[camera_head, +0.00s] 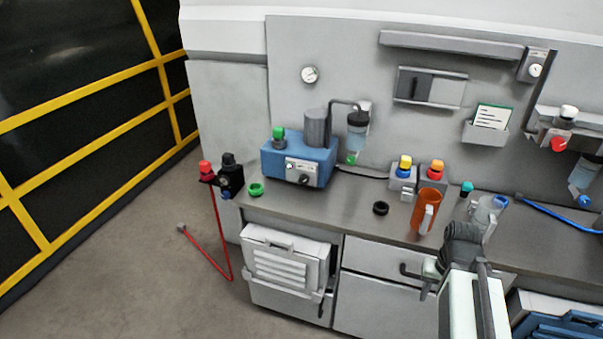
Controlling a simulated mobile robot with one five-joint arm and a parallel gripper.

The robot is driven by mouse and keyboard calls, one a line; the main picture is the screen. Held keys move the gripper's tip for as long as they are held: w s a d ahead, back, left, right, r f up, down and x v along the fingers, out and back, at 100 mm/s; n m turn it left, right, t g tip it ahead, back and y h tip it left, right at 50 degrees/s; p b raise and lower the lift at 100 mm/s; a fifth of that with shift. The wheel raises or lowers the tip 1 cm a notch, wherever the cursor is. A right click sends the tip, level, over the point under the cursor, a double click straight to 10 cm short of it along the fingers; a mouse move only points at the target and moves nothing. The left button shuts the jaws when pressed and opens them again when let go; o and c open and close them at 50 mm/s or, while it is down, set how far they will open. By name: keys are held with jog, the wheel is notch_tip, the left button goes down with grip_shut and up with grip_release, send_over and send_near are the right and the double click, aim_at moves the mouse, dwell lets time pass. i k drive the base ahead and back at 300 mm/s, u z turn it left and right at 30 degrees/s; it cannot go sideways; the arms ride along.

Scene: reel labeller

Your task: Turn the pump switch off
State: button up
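The blue pump unit (272,160) stands at the left end of the grey counter, with a grey motor cylinder on top. Its light front panel (316,170) carries small controls, including a dark round knob (304,180). Which one is the switch, and its position, are too small to tell. My gripper (460,236) is a dark shape at the lower right, in front of the counter. It is well to the right of the pump and apart from it. Its fingers cannot be made out, so I cannot tell whether it is open.
An orange jug (427,210) and a clear jug (486,214) stand between the pump and my gripper's side. Two button boxes (403,178) sit behind them. A black ring (381,208) and a green ring (256,189) lie on the counter. Floor at left is mostly clear.

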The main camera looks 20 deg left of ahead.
aim_at(304, 179)
jog(key=u, duration=4.4)
jog(key=k, duration=1.35)
jog(key=z, duration=1)
jog(key=i, duration=1)
jog(key=u, duration=0.1)
